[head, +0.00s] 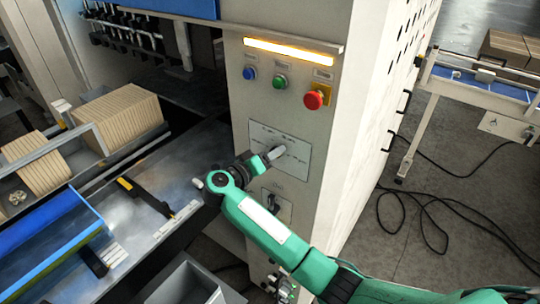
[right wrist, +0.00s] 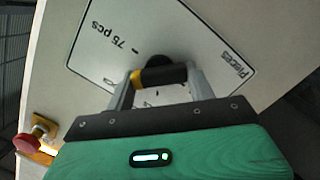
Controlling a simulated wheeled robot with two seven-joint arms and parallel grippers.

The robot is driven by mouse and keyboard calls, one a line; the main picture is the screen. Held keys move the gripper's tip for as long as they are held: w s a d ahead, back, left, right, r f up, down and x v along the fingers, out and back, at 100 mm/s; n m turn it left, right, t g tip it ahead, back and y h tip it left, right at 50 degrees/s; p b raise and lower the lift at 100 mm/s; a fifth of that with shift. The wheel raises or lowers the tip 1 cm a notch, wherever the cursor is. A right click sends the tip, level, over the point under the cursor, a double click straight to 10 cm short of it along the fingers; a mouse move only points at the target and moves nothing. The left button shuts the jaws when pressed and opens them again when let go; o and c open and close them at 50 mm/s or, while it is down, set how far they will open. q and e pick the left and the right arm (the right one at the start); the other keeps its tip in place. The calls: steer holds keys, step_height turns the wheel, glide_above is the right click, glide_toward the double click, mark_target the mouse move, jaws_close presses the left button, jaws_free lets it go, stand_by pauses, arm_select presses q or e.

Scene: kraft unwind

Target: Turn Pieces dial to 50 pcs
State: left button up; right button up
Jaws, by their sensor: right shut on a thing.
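The Pieces dial plate (head: 292,162) is a white label on the machine's grey front panel. In the right wrist view the plate (right wrist: 105,62) appears turned over, with "Pieces" and "75 pcs" readable. The dial (right wrist: 158,62) has a dark hub and a black-and-yellow grip. My right gripper (head: 274,153) reaches the plate from the lower left in the head view. In the right wrist view its two fingers (right wrist: 162,78) are shut on the dial's grip, one on either side. The gripper hides most of the dial in the head view; its exact setting cannot be told. My left gripper is out of view.
Above the plate are a blue button (head: 250,73), a green button (head: 280,82) and a red emergency stop (head: 314,98). Another switch (head: 276,206) sits below the plate, close to my right arm. A metal table and cardboard stacks (head: 118,116) lie left.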

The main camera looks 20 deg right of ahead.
steer(key=n, duration=0.3)
steer(key=shift+h, duration=0.3)
steer(key=shift+f, duration=0.1)
stand_by(0.3)
steer(key=shift+m, duration=0.5)
steer(key=shift+n, duration=0.6)
